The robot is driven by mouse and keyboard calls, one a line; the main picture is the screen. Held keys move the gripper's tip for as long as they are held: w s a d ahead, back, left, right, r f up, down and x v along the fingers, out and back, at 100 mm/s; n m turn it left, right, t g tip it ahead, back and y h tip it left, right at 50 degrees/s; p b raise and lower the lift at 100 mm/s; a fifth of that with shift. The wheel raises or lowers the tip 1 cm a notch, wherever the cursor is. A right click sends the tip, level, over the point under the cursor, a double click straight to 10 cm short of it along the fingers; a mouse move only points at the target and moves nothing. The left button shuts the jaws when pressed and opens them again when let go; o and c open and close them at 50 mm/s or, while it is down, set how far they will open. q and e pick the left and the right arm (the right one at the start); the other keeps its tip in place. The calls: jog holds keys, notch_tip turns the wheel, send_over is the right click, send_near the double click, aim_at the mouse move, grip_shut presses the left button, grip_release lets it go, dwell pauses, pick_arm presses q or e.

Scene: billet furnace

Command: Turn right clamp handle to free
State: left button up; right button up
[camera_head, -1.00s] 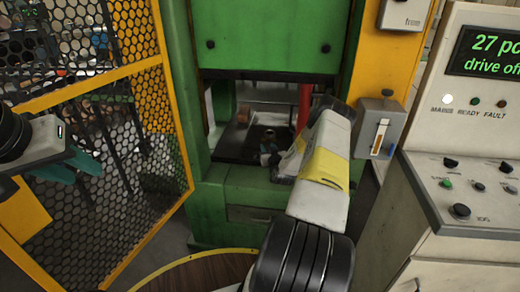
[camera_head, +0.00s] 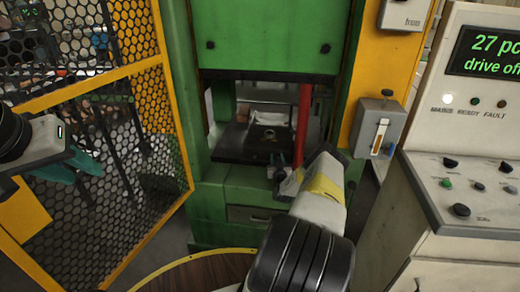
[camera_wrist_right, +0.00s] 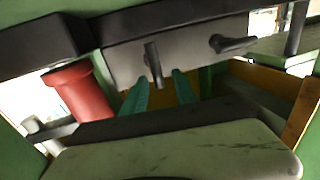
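In the right wrist view, a dark clamp handle (camera_wrist_right: 153,65) hangs from a pale plate, pointing along the picture's vertical. It is the handle nearer the red column. A second dark handle (camera_wrist_right: 232,43) lies sideways further right. My right gripper (camera_wrist_right: 160,92) has its two teal fingers apart, with the nearer handle's end at the gap between their tips. I cannot tell whether they touch it. In the head view my right gripper (camera_head: 284,165) is at the press opening's front edge; the handles are hidden or too small there. My left gripper (camera_head: 80,168) is open and empty at the left.
A red column (camera_head: 303,122) stands close to my right gripper and also shows in the wrist view (camera_wrist_right: 82,95). The green press (camera_head: 262,38) has a dark bed (camera_head: 235,148). A yellow mesh guard (camera_head: 110,130) stands left, a control console (camera_head: 470,130) right.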

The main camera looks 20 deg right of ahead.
jog(key=shift+w, duration=0.15)
jog(key=shift+c, duration=0.4)
grip_shut()
